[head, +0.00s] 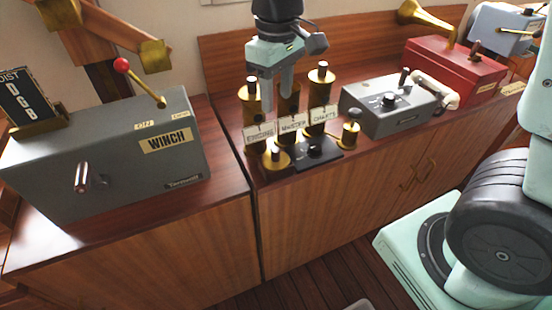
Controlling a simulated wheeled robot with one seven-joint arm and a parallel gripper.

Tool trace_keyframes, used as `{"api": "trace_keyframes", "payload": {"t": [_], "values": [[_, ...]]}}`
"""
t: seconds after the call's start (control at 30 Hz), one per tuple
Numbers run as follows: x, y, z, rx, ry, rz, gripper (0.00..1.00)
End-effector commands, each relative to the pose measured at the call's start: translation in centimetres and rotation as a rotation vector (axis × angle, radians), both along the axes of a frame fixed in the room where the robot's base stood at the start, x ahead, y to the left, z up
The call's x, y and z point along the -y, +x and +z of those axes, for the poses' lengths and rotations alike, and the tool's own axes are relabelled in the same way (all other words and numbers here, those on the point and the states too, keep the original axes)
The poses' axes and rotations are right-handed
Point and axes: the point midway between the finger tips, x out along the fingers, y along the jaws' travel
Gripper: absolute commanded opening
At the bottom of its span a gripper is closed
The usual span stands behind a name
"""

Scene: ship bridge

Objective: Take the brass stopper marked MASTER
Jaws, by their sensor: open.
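Three brass speaking tubes stand on the right cabinet top, with white tags that appear to read ENGINE (258,132), MASTER (293,124) and CHARTS (324,114). The MASTER tube (289,105) is in the middle; my gripper hides its top, so I cannot see its stopper clearly.
Brass pieces with dark knobs stand in front (277,158) and to the right (350,134). A black plate (314,151) lies between. A grey box (392,106), a red box (455,69) and a brass horn (428,20) are right. A grey WINCH box (110,158) is left.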

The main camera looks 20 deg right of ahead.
Motion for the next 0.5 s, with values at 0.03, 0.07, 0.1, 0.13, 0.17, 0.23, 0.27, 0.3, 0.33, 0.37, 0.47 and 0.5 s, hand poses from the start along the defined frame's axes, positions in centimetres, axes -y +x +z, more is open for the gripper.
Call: {"api": "trace_keyframes", "payload": {"t": [0.03,0.07,0.1,0.13,0.17,0.23,0.27,0.3,0.33,0.37,0.47,0.5], "values": [[0.0,-0.1,-1.3,-0.007,-0.002,0.0,0.46],[0.0,-0.1,-2.0,-0.007,-0.002,0.0,0.46],[0.0,-0.2,-2.8,-0.007,-0.002,0.0,0.46],[0.0,-0.2,-3.5,-0.007,-0.002,0.0,0.46],[0.0,-0.2,-4.1,-0.007,-0.002,0.0,0.46],[0.0,-0.2,-5.5,-0.007,-0.002,0.0,0.46],[0.0,-0.2,-6.2,-0.007,-0.002,0.0,0.46],[0.0,-0.1,-6.9,-0.006,-0.001,0.0,0.46],[0.0,-0.2,-7.5,-0.006,-0.001,0.0,0.46],[0.0,-0.2,-7.9,-0.005,-0.001,0.0,0.46],[0.0,-0.1,-9.2,-0.004,0.0,-0.001,0.46],[-0.1,-0.1,-9.5,-0.004,0.0,-0.001,0.46]]}}
